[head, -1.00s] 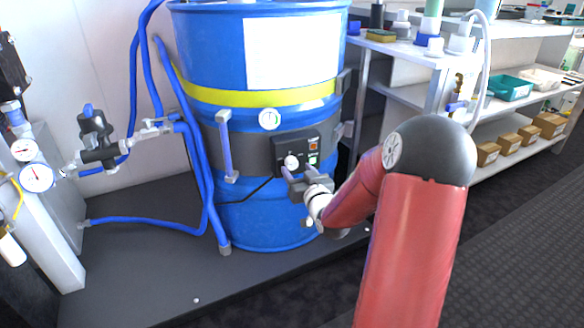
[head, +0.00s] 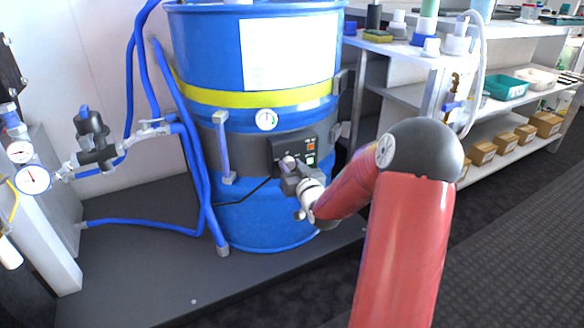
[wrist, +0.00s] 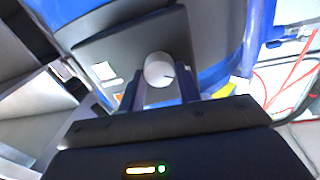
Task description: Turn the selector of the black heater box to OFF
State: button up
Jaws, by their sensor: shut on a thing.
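The black heater box (head: 300,143) is mounted on the dark band around the blue drum. Its selector is a round pale knob (wrist: 159,70) with a small dark mark, seen between my fingers in the wrist view. My gripper (head: 288,167) is at the front of the box, shut on the selector, with one finger on each side. In the head view the knob (head: 288,160) is partly hidden by my gripper. An orange part (head: 311,146) and a lit green-white part (head: 311,160) sit to the right of the knob. The selector's lettering is too small to read.
The blue drum (head: 203,70) stands on a dark platform (head: 130,270). A gauge (head: 266,120) sits above the box, and a blue-grey handle (head: 223,150) to its left. Blue hoses (head: 180,130) run left. Shelves with bins (head: 505,86) stand right.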

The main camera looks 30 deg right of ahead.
jog(key=shift+m, duration=0.4)
jog(key=m, duration=0.5)
jog(key=shift+d+m, duration=0.15)
jog(key=shift+m, duration=0.15)
jog(key=m+p, duration=0.1)
jog(key=m, duration=0.4)
jog(key=shift+f, duration=0.1)
jog(key=shift+m, duration=0.3)
jog(key=o, duration=1)
jog(key=shift+c, duration=0.2)
jog(key=s, duration=0.7)
jog(key=shift+s+a, duration=0.25)
jog(key=shift+s, duration=0.15)
